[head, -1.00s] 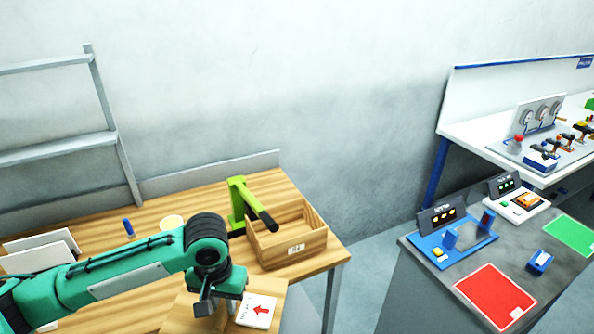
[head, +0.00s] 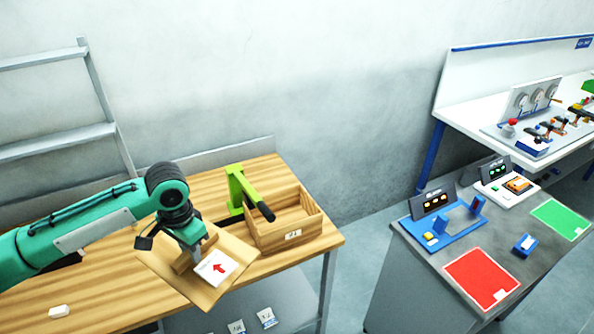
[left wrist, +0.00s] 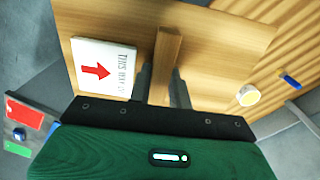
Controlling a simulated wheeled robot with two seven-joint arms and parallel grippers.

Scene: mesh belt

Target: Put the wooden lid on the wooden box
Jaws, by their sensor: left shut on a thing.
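The wooden lid (head: 208,292) is a flat square board with a raised wooden bar and a white label with a red arrow. My left gripper (head: 192,255) is shut on the lid's bar and holds the lid tilted, in front of and left of the box. In the left wrist view the bar (left wrist: 166,62) sits between the fingers (left wrist: 158,88), with the label on the lid (left wrist: 215,35) beside it. The open wooden box (head: 272,238) stands at the table's right end, with a small label on its front. My right gripper is not in view.
A green press-like tool with a black handle (head: 238,185) stands just left of the box and partly overlaps it. A small white block (head: 59,311) lies at the table's front left. A grey bench (head: 400,290) with red and green mats stands right, across a gap.

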